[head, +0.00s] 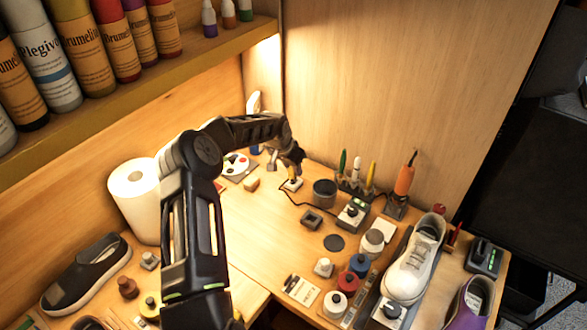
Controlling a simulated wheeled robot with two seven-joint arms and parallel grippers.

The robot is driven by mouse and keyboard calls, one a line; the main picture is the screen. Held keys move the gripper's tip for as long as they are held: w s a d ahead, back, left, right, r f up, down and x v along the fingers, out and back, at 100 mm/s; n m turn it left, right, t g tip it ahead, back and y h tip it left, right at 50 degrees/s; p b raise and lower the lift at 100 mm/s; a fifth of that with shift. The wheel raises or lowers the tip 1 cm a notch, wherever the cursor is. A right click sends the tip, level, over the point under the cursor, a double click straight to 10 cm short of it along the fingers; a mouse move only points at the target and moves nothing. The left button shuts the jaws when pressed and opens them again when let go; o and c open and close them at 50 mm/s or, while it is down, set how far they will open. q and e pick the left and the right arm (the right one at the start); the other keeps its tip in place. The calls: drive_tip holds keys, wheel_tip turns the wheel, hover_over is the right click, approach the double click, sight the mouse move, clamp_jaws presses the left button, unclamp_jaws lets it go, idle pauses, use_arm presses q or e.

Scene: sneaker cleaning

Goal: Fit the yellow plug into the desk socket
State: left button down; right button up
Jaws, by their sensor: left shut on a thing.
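My left arm reaches across from the front to the back of the desk. Its gripper (295,164) points down near the back wall and is shut on the small yellow plug (293,175). The white desk socket (291,185) sits on the desk directly below the plug. The plug is at or just above the socket's top; at this size I cannot tell whether it is inside. A dark cord (293,199) runs from this spot to a small device with a knob (351,214). My right gripper is out of view.
A dark round tin (324,192) stands right of the socket, with a tool holder and an orange-handled tool (404,174) beyond. A paint palette (236,166) lies to the left.

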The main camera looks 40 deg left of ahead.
use_arm(q)
drive_tip(key=shift+b, duration=0.65)
idle(1.2)
drive_tip(key=shift+f+b, duration=1.15)
drive_tip(key=shift+f, duration=0.2)
drive_tip(key=c, duration=1.1)
unclamp_jaws()
